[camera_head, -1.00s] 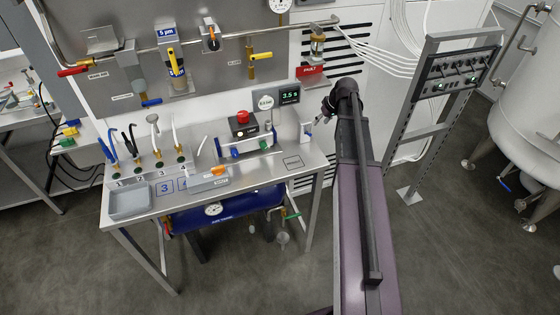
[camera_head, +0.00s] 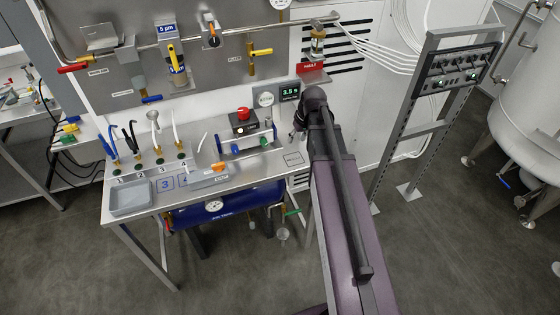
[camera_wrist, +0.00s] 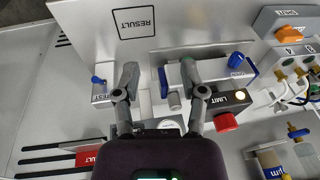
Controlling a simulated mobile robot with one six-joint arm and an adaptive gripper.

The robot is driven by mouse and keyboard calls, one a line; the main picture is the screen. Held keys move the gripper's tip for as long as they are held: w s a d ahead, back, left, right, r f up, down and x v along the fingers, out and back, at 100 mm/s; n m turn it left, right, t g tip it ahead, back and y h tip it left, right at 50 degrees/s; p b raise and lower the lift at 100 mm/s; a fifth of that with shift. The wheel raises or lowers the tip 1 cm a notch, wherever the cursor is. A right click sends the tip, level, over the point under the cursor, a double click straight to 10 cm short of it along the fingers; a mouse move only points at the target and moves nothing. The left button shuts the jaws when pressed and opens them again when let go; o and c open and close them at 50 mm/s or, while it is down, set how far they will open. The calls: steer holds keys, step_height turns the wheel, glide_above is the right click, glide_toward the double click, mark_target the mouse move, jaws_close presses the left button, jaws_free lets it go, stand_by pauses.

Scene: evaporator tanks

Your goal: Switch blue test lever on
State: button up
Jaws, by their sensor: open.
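The blue test lever (camera_wrist: 97,79) sits on a small pale box marked TEST (camera_wrist: 100,98), left of my gripper in the wrist view. It is apart from the fingers and points away from the TEST label. My gripper (camera_wrist: 159,66) is open and empty, its two fingers spread above the bench panel. In the head view my arm hides the gripper and most of the test box.
A black box marked LIMIT with a red knob (camera_wrist: 226,122) is close to the right finger; the red knob also shows in the head view (camera_head: 243,113). A RESULT square (camera_wrist: 134,22) marks bare panel. The steel bench (camera_head: 270,172) holds hoses and a grey tray (camera_head: 130,200).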

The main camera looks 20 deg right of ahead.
steer(key=s+a+g+h, duration=0.1)
steer(key=s+a, duration=0.7)
steer(key=a, duration=0.1)
steer(key=shift+s+m+g, duration=0.3)
steer(key=s+a, duration=0.3)
steer(key=s, duration=0.2)
steer(key=shift+a+g+h, duration=0.25)
steer(key=shift+g+h, duration=0.05)
steer(key=shift+h, duration=0.1)
